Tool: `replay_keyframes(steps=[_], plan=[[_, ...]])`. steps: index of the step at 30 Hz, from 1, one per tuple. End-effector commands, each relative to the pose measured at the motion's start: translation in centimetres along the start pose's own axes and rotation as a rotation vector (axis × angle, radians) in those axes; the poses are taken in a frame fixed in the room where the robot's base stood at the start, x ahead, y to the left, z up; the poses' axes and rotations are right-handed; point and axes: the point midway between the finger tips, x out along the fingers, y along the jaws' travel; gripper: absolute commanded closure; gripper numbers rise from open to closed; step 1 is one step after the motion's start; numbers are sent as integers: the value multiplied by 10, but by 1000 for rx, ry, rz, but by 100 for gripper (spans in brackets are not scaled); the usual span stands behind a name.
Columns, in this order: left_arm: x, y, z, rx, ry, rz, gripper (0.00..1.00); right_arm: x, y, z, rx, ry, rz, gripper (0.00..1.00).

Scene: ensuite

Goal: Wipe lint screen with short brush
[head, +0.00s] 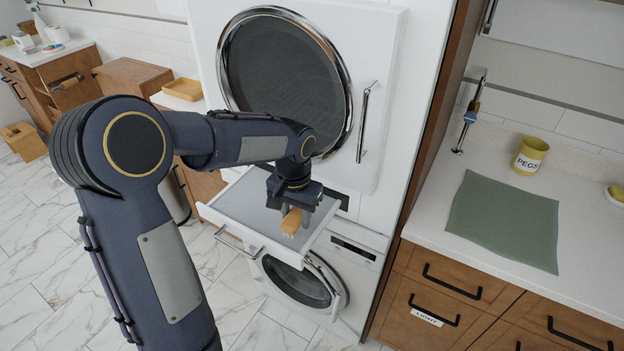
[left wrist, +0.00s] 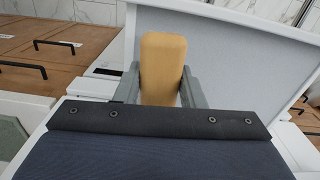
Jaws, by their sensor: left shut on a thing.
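My left gripper (head: 292,213) is shut on the short brush (head: 291,222), a small wooden block with pale bristles underneath. In the left wrist view the brush (left wrist: 163,70) stands between my two grey fingers (left wrist: 160,88). The lint screen (head: 243,205) is a flat grey panel in a white pulled-out tray between the upper and lower machines. It fills the upper right of the left wrist view (left wrist: 235,60). The brush is over the right part of the screen; I cannot tell whether the bristles touch it. My right gripper is not in view.
The round dark door (head: 285,85) of the upper machine is behind my arm. A lower machine (head: 300,280) stands under the tray. A counter at right holds a green cloth (head: 503,218) and a yellow PEGS pot (head: 530,156). The tiled floor (head: 60,260) at left is clear.

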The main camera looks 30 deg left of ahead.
Motion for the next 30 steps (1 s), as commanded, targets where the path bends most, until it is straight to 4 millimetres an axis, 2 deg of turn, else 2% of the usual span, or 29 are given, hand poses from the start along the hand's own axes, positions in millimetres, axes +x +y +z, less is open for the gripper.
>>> replay_keyframes(steps=[1, 16, 30], plan=[[-8, 0, 0, 0, -3, 0, 89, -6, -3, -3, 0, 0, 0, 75], [-51, -1, -1, 1, -3, 1, 89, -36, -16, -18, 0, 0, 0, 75], [-54, -2, -1, 1, -3, 0, 89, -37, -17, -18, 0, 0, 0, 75]])
